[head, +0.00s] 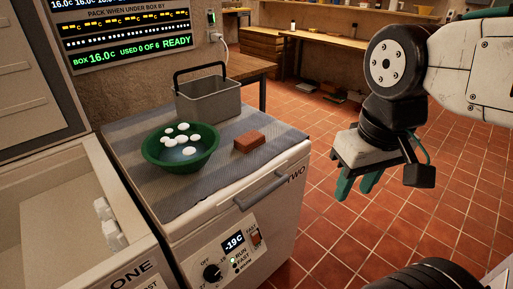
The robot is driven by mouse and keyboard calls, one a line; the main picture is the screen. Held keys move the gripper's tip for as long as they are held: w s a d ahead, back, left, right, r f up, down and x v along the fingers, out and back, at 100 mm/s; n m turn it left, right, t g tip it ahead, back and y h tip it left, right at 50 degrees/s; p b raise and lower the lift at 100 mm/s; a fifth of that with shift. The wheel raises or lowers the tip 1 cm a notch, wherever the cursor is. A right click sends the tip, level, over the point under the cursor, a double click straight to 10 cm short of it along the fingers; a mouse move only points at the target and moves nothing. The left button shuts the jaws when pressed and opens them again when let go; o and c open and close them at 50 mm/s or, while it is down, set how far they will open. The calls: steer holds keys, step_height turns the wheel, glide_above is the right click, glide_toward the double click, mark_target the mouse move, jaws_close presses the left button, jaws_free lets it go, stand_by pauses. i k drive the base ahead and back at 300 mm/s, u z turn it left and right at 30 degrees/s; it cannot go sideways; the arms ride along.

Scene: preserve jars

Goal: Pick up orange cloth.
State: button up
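No thing in the head view is plainly an orange cloth. A small reddish-brown block (249,142) lies on the striped grey-blue mat (203,195) on top of the white chest marked TWO; I cannot tell whether it is a folded cloth or a brick. My gripper (357,188) hangs in the air over the tiled floor, right of the chest and apart from it. Its green fingers point down with a gap between them, and nothing shows in the gap.
On the mat, a green bowl (152,151) holds several white pieces, and a grey bin (200,104) with a dark handle stands behind. Chest ONE (122,262) is open at left. A wooden bench (325,40) lines the back. The tiled floor at right is mostly clear.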

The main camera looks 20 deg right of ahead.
mark_target(249, 140)
steer(key=z, duration=0.7)
steer(key=i, duration=0.65)
steer(key=u, duration=0.9)
